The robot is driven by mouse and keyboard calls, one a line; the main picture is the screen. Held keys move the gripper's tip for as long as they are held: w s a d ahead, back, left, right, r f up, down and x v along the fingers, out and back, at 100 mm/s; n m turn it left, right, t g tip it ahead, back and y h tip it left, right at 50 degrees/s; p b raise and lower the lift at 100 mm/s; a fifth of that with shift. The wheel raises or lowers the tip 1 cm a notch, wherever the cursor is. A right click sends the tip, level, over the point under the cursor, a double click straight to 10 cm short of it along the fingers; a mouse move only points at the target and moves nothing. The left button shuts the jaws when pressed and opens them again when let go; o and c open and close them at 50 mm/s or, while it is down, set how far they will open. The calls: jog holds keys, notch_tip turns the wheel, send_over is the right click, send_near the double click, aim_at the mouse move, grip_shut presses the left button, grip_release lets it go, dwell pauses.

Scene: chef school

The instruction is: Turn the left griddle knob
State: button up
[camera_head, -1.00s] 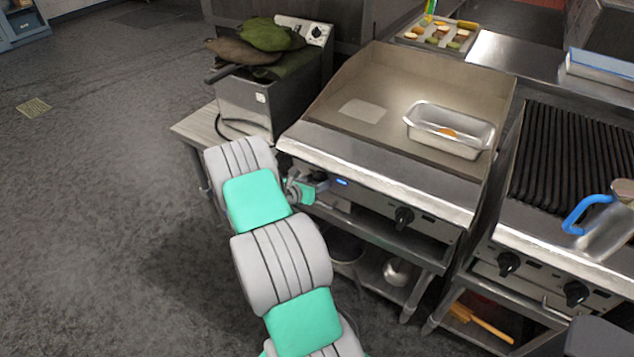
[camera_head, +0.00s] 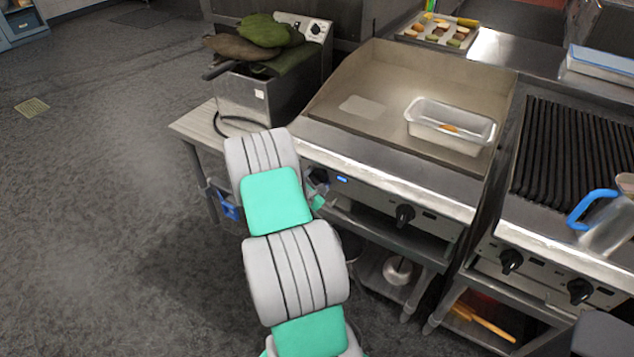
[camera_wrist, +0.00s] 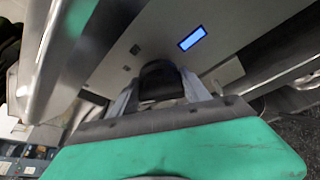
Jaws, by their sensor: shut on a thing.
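The left griddle knob (camera_wrist: 160,78) is black and sits on the griddle's front panel. My gripper (camera_wrist: 162,92) has its two grey fingers on either side of the knob, shut on it in the wrist view. In the head view the left knob (camera_head: 318,178) shows only in part beside my arm, and my gripper is mostly hidden behind the arm. A lit blue display (camera_head: 342,180) is just right of the knob; it also shows in the wrist view (camera_wrist: 192,38). The griddle (camera_head: 380,150) has a second black knob (camera_head: 405,214) further right.
A metal pan (camera_head: 450,127) sits on the griddle top. A fryer (camera_head: 250,98) with green and brown cloths stands left on a side table (camera_head: 195,128). A ribbed grill (camera_head: 570,150) with a blue-handled pitcher (camera_head: 605,220) is at right. Open floor lies left of my arm.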

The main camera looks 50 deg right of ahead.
jog(key=m+t+b, duration=0.1)
jog(key=b, duration=0.1)
jog(key=m+b, duration=0.2)
jog(key=shift+s+f+t, duration=0.1)
jog(key=shift+f+t, duration=0.3)
jog(key=m+t+h+b, duration=0.1)
jog(key=m+b, duration=0.2)
jog(key=b, duration=0.2)
jog(key=shift+f, duration=0.2)
jog(key=m+t+h+b, duration=0.1)
jog(key=m+b, duration=0.1)
jog(key=b, duration=0.2)
jog(key=shift+r, duration=0.1)
jog(key=shift+r+m+b, duration=0.15)
jog(key=shift+m+b, duration=0.45)
jog(key=shift+b, duration=0.2)
jog(key=shift+r, duration=0.1)
jog(key=o, duration=1.4)
